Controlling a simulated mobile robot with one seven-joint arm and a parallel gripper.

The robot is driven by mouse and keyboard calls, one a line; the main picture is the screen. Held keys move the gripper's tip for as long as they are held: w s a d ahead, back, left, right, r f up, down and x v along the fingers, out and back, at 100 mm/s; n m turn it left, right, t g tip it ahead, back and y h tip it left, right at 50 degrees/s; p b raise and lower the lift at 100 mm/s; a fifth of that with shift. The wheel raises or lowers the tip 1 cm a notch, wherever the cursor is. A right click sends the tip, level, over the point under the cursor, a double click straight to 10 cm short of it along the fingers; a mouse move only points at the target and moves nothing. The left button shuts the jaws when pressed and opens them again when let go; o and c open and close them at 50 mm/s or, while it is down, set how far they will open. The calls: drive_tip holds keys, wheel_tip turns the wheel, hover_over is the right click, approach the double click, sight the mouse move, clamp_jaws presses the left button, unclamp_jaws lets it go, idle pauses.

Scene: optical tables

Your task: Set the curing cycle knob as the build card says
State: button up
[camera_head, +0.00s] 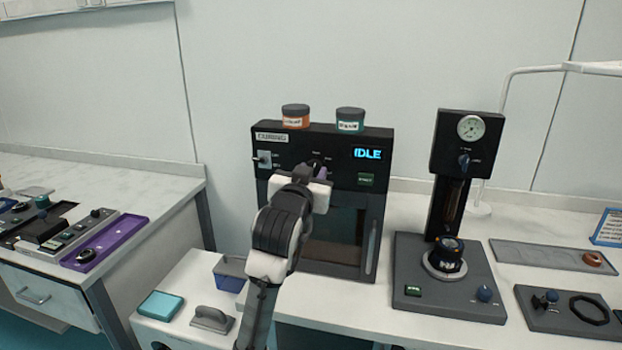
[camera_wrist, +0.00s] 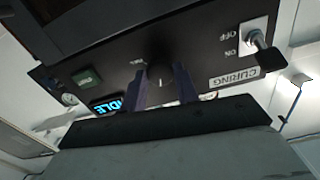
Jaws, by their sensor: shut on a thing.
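The curing unit (camera_head: 285,146) is a dark box with a window and a front panel marked CURING. Its blue display (camera_head: 367,154) reads IDLE. My gripper (camera_head: 321,172) is at the panel's middle, its purple fingers on either side of the black cycle knob (camera_wrist: 160,74). In the wrist view, which shows the panel upside down, my gripper (camera_wrist: 161,84) is shut on the knob. The small marks around the knob are too small or too covered to read. A blue-edged card (camera_head: 607,228) stands at the far right; its text is not legible.
An ON/OFF toggle switch (camera_wrist: 256,42) and a green button (camera_wrist: 87,78) flank the knob on the panel. An orange jar (camera_head: 295,116) and a teal jar (camera_head: 350,120) stand on top. A press-like device (camera_head: 449,290) stands to the right.

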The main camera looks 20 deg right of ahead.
drive_tip(key=shift+m+b, duration=1.8)
drive_tip(key=shift+m, duration=2.4)
drive_tip(key=o, duration=1)
drive_tip(key=shift+c, duration=0.2)
drive_tip(key=b+v, duration=0.3)
drive_tip(key=v, duration=1)
drive_tip(key=shift+s+a, duration=0.3)
